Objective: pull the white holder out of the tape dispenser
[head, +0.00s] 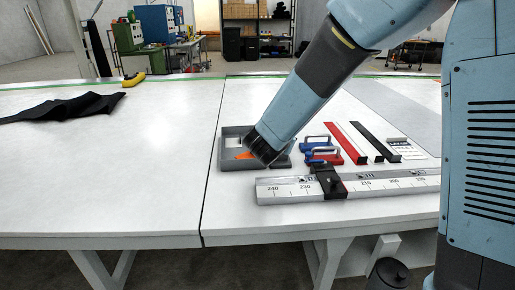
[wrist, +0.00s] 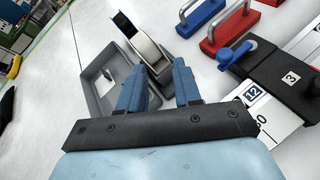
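The grey tray (head: 222,158) holds a white piece and something orange. Blue and red handled blocks (head: 322,151) stand close to its right. A ruled metal bar (head: 285,189) with a black clamp lies in front. The left tabletop is mostly clear, with a black cloth (head: 65,107).

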